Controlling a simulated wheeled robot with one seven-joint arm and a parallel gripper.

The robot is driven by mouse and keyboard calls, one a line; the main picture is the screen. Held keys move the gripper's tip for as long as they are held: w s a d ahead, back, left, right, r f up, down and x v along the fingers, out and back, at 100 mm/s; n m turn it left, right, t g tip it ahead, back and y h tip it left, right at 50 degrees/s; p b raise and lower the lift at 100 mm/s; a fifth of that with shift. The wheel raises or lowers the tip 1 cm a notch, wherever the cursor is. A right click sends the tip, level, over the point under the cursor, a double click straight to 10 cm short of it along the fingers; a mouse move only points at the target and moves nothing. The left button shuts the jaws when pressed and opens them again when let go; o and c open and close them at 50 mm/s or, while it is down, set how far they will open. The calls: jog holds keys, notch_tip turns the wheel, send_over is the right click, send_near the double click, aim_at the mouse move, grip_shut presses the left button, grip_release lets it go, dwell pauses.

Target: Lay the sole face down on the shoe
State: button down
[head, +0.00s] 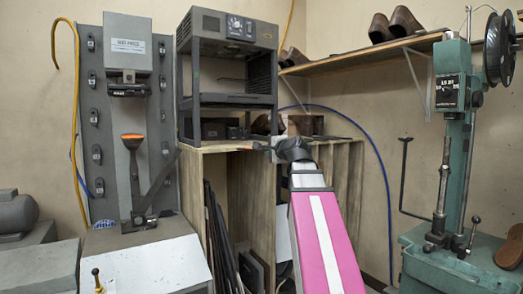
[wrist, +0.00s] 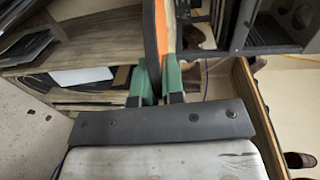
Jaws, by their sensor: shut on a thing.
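My gripper (wrist: 156,82) shows in the wrist view with green fingers, shut on a thin sole (wrist: 163,30). The sole stands edge-on to this camera, with a dark side and an orange side, and runs out of the top of the picture. In the head view my arm reaches to the wooden bench, and its wrist hides the fingers and most of the sole. A brown shoe-like shape (head: 510,249) lies on the green machine at the right edge, partly cut off; I cannot tell whether it is the shoe. The gripper is far from it.
A wooden bench (head: 228,145) with open compartments bears a dark metal cabinet (head: 225,99). The green stitching machine (head: 447,140) stands at the right. A grey press (head: 130,85) with an orange-topped post stands at the left. Brown shoes (head: 395,25) sit on a wall shelf (head: 375,50).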

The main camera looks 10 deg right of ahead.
jog(key=v, duration=0.2)
jog(key=shift+s+d, duration=0.1)
jog(key=shift+s, duration=0.15)
jog(key=s+d+r, duration=0.1)
jog(key=s+r, duration=0.2)
jog(key=r, duration=0.6)
jog(key=shift+s, duration=0.4)
jog(key=shift+d, duration=0.15)
jog(key=m, duration=0.9)
